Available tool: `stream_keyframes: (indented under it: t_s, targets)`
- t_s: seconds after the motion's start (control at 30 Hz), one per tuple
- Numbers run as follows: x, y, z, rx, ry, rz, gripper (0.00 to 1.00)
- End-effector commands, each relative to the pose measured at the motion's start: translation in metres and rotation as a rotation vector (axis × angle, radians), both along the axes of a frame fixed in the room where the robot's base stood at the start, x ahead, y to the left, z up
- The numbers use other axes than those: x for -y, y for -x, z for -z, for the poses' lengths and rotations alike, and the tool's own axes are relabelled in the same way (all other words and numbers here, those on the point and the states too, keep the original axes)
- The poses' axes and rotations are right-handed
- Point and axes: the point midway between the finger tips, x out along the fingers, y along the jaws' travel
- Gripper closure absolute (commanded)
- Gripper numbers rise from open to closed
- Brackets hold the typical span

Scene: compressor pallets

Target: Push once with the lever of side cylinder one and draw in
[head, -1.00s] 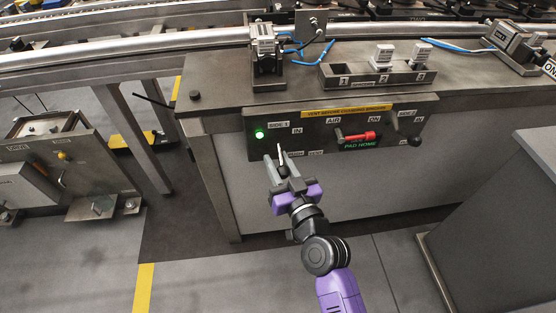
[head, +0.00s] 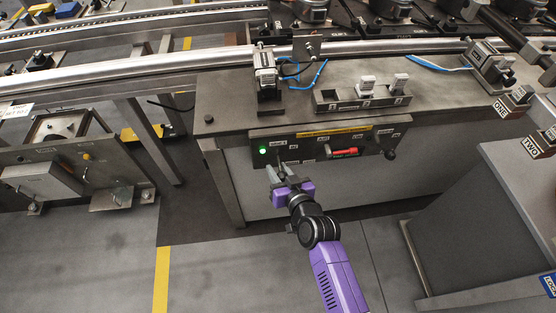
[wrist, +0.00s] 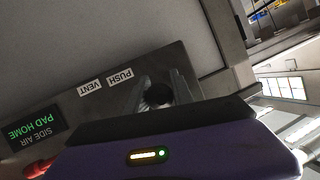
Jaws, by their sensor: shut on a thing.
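The control panel (head: 318,157) is on the front of the bench, with a SIDE 1 label and a lit green lamp (head: 262,151) at its left end. My gripper (head: 277,172) is at the SIDE 1 lever, just below and right of the lamp. In the wrist view, the lever's dark round knob (wrist: 158,95) sits between my fingers, which are shut on it. The PUSH label (wrist: 120,76) and VENT label (wrist: 90,88) are beside the knob, upside down. The lever's shaft is mostly hidden, so its exact position cannot be told.
A red handle (head: 345,152) is on the panel right of my gripper, and a black-knobbed SIDE 2 lever (head: 390,154) is at its right end. A small cylinder unit (head: 266,75) stands on the bench above. A grey cabinet (head: 470,210) is at the right. Floor at lower left is clear.

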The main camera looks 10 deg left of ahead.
Motion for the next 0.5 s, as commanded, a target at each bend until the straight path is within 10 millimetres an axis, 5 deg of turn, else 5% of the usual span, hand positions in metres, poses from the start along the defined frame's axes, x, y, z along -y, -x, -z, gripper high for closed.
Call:
stream_keyframes:
  t_s: [0.5]
  targets:
    - [-0.0004, 0.0007, -0.0175, -0.231, 0.067, -0.002, 1.0]
